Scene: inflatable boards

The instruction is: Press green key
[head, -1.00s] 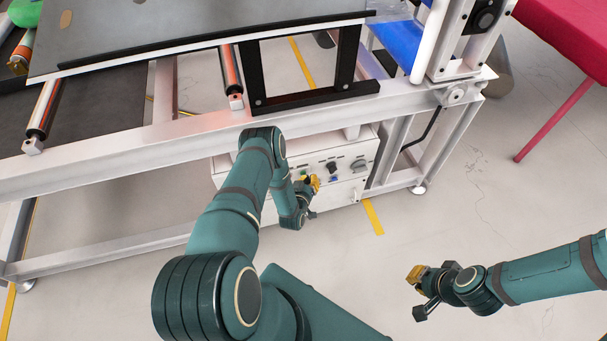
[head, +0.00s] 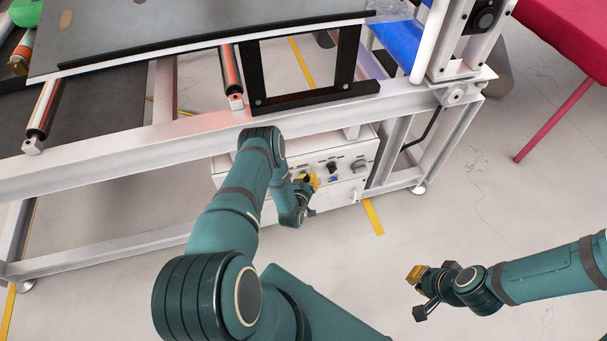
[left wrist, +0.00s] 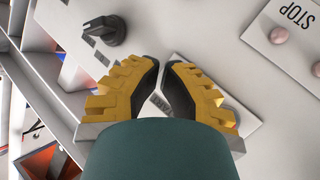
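The white control box (head: 345,185) under the conveyor frame carries dark knobs (head: 332,167) and small controls. A tiny greenish spot (head: 304,170) shows beside my left gripper (head: 312,186), too small to identify surely as the green key. My left gripper is close to the box's front. In the left wrist view its yellow fingers with black pads stand in front of the panel, a narrow gap between their tips (left wrist: 164,66), nothing between them. No green key shows there; the fingers may hide it. My right gripper (head: 419,292) is open and empty above the floor.
In the left wrist view a black knob (left wrist: 105,30) is at upper left and a plate marked STOP (left wrist: 297,14) with pinkish buttons at upper right. The conveyor's metal beam (head: 190,140) runs above the box.

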